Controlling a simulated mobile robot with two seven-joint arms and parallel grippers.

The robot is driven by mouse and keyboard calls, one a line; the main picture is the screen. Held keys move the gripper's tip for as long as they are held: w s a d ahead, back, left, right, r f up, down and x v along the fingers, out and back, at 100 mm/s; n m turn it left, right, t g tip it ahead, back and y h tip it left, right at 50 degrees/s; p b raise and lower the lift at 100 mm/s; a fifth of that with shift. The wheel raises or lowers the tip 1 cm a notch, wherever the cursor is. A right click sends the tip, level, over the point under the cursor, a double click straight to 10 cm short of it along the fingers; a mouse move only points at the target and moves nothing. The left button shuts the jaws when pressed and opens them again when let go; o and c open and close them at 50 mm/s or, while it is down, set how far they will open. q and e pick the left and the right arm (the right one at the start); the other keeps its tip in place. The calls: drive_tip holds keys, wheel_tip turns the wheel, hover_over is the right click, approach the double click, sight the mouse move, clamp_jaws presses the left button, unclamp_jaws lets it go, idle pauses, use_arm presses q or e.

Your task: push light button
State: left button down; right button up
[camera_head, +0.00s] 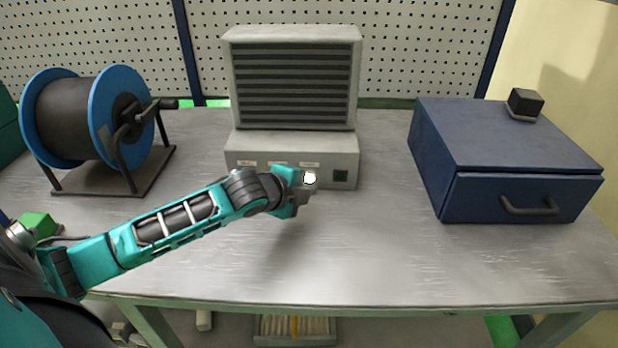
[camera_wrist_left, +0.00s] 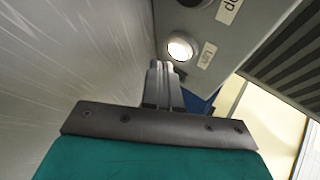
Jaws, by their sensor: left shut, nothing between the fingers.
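A grey control box (camera_head: 345,160) with a louvred upper part stands at the back middle of the table. On its front panel a round white button (camera_head: 311,178) glows brightly; it also shows in the left wrist view (camera_wrist_left: 181,47). My left gripper (camera_wrist_left: 162,68) is shut and empty, with its fingertips just in front of the lit button. Whether they touch it I cannot tell. In the head view the gripper (camera_head: 300,186) partly covers the panel's lower front. My right gripper is not in view.
A cable spool (camera_head: 85,120) with blue flanges and a crank stands on the left. A dark blue drawer box (camera_head: 500,165) with a small black block (camera_head: 525,102) on top stands on the right. The metal table (camera_head: 400,260) is clear in front.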

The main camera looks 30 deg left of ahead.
use_arm(q)
drive_tip(key=shift+w+a, duration=0.15)
drive_tip(key=shift+w, duration=0.15)
drive_tip(key=shift+w+a+p, duration=0.25)
drive_tip(key=shift+w+p, duration=0.1)
idle(0.6)
drive_tip(key=shift+s+d, duration=0.1)
drive_tip(key=shift+s, duration=0.05)
drive_tip(key=shift+s+d+r+p, duration=0.1)
drive_tip(key=shift+s+d+p, duration=0.25)
drive_tip(key=shift+s+p, duration=0.2)
drive_tip(key=shift+s, duration=0.1)
drive_tip(key=shift+s+d, duration=0.55)
drive_tip(key=shift+s, duration=0.3)
drive_tip(key=shift+s+d, duration=0.5)
drive_tip(key=shift+s, duration=0.35)
drive_tip(key=shift+s+d, duration=0.55)
drive_tip(key=shift+s, duration=0.3)
